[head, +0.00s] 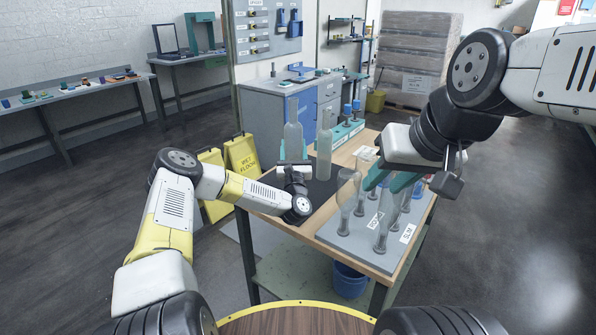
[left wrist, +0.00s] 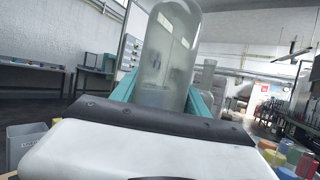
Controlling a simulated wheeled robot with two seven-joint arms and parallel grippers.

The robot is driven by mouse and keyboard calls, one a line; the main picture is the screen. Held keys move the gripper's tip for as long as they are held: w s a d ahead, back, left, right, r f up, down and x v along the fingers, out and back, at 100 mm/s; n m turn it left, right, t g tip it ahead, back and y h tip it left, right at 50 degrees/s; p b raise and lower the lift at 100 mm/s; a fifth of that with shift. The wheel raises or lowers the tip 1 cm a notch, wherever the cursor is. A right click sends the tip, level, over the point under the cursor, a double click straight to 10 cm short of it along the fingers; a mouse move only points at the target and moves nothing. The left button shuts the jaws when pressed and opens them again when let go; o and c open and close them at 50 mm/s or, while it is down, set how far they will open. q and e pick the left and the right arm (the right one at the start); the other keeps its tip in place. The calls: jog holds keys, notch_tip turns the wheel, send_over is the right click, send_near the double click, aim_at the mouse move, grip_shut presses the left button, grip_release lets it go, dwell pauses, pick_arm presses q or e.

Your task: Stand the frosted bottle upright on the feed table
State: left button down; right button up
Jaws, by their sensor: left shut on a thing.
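My left gripper (head: 294,168) is shut on a translucent greyish bottle (head: 293,136), which looks frosted. The bottle stands neck up; its lower end is hidden behind the gripper, so I cannot tell if it touches the dark mat. In the left wrist view the bottle (left wrist: 165,58) fills the space between the teal fingers (left wrist: 163,98). A second greyish bottle (head: 324,153) stands upright just right of it. The wooden-topped table (head: 297,226) carries the dark mat (head: 321,192). My right gripper (head: 390,181) is above the clear bottles, its teal fingers apart.
Several clear bottles (head: 345,202) stand wide end up on a grey spindle board (head: 330,232) at the table's right. Blue-topped items (head: 347,112) stand in a green rack at the back. Yellow wet-floor signs (head: 241,156) are left of the table.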

pick_arm(q)
notch_tip(320, 180, down, 9)
dwell(0.4)
jog(key=c, duration=0.6)
grip_release()
jog(key=shift+f, duration=0.1)
jog(key=shift+o, duration=0.2)
jog(key=v, duration=1.2)
jog(key=shift+s, duration=0.1)
